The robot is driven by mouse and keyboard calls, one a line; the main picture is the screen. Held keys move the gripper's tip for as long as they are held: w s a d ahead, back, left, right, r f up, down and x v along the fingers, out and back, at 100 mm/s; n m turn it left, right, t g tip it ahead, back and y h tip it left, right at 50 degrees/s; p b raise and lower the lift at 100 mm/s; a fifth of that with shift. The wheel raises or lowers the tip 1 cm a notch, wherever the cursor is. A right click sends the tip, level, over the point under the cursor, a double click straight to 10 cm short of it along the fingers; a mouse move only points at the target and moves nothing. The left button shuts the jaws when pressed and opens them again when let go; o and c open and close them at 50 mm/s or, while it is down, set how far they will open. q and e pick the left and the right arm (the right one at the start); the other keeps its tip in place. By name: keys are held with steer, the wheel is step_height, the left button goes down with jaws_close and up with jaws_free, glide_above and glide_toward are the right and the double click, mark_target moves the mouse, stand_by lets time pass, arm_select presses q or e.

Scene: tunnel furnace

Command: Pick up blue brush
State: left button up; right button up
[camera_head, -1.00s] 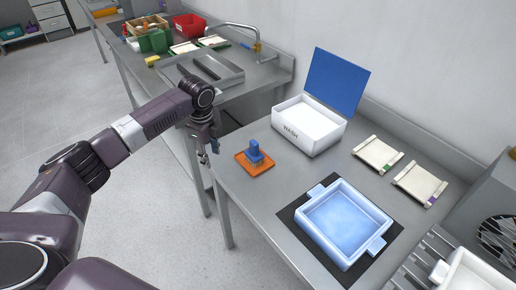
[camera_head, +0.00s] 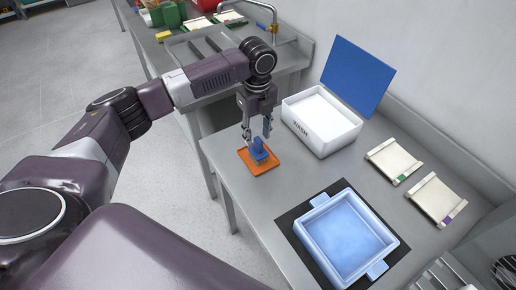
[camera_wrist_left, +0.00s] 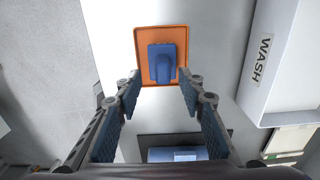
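The blue brush (camera_head: 260,151) stands on an orange tray (camera_head: 248,164) near the left edge of the steel table, bristles down and handle up. My left gripper (camera_head: 257,133) is above the brush in the head view, its fingers apart. In the left wrist view the blue brush (camera_wrist_left: 163,62) lies ahead of the fingertips, roughly centred between the open fingers (camera_wrist_left: 158,92). The fingers do not appear to touch it, and nothing is between them. My right gripper is not in view.
A light blue basin (camera_head: 345,240) sits on a black mat (camera_head: 289,217). Two white trays (camera_head: 394,161) lie at the right. A sink is behind.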

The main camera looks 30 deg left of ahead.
mark_target(258, 139)
arm_select(q)
steer(key=shift+w+f, duration=0.2)
steer(key=shift+f, duration=1.05)
steer(key=shift+w+f, duration=0.1)
steer(key=shift+f, duration=0.25)
steer(key=c, duration=0.9)
jaws_close()
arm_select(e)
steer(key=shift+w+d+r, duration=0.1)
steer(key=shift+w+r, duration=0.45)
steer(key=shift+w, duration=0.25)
